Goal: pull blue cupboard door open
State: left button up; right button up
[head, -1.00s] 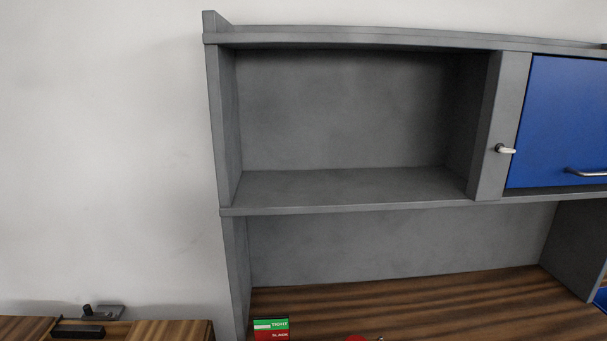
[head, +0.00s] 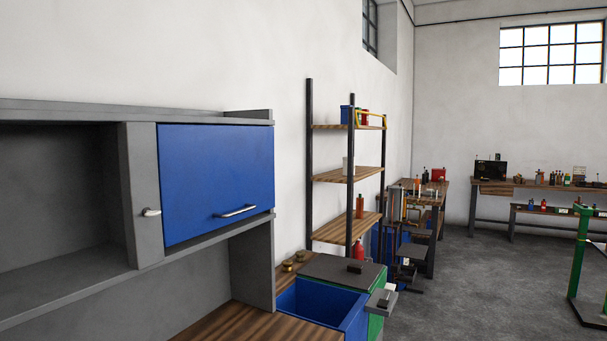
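The blue cupboard door (head: 216,180) is shut, at the right end of the grey wall cupboard (head: 141,190) in the left half of the head view. A metal bar handle (head: 237,211) runs along the lower part of the door. A small light-coloured latch knob (head: 151,212) sits on the grey upright just left of the door. Neither of my grippers is in view.
Below the cupboard is a wooden worktop (head: 238,325) with an open blue bin (head: 318,304) beside a dark-lidded green box (head: 375,325). A shelf rack (head: 346,175) stands behind. Grey floor (head: 465,275) is open to the right; a green stand (head: 580,255) is at the far right.

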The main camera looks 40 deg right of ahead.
aim_at(235, 176)
jog(key=z, duration=0.75)
